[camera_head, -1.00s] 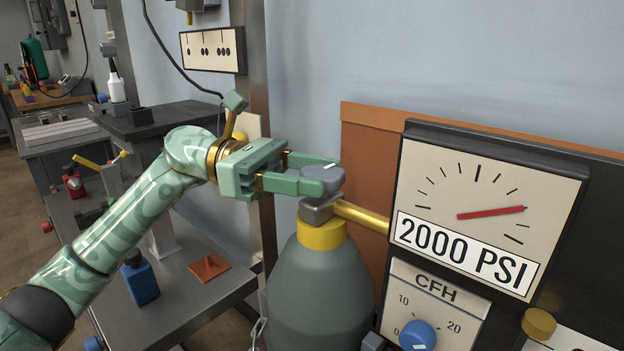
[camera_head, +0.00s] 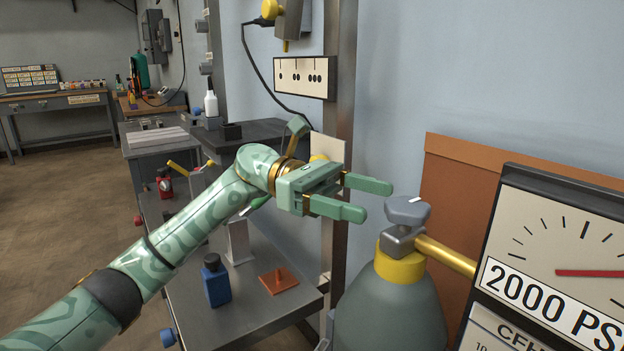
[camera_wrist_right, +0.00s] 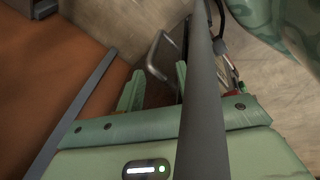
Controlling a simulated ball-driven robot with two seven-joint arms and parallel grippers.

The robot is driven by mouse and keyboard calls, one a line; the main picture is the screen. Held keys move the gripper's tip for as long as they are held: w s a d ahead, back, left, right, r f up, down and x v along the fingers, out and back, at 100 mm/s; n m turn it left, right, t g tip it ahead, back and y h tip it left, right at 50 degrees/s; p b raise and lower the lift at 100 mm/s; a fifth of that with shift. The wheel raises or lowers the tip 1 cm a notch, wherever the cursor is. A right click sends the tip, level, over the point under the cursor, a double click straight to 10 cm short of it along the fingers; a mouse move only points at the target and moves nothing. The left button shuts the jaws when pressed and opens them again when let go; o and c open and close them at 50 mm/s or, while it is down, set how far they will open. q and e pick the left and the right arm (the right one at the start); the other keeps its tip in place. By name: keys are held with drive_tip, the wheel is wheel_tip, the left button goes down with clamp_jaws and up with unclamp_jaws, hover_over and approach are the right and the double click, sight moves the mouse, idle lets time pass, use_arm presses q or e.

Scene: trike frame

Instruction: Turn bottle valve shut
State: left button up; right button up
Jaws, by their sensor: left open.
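The grey bottle valve knob (camera_head: 408,210) has a white mark on top. It sits above a yellow collar (camera_head: 402,265) on the grey-green gas bottle (camera_head: 390,312). My left gripper (camera_head: 377,200) is open and empty, just left of the knob in the head view. Its two green fingers point toward the knob, and a small gap shows between them. My right gripper shows only in the right wrist view (camera_wrist_right: 160,68). Its fingers stand apart, with a grey bar across the picture beside them.
A brass pipe (camera_head: 446,256) runs from the valve toward the gauge panel (camera_head: 560,225), marked 2000 PSI, its red needle pointing right. A metal bench (camera_head: 250,310) at left holds a blue bottle (camera_head: 216,283) and an orange piece (camera_head: 279,280). Open floor lies farther left.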

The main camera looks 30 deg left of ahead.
use_arm(q)
drive_tip(key=a, duration=1.1)
drive_tip(key=shift+a+p, duration=0.2)
drive_tip(key=shift+p, duration=0.1)
use_arm(e)
drive_tip(key=shift+s+d+f+g+h, duration=0.3)
drive_tip(key=shift+s+d+f, duration=0.15)
drive_tip(key=shift+s+d, duration=0.35)
use_arm(q)
drive_tip(key=shift+w, duration=0.1)
use_arm(e)
drive_tip(key=shift+w+r, duration=0.1)
drive_tip(key=shift+w, duration=0.05)
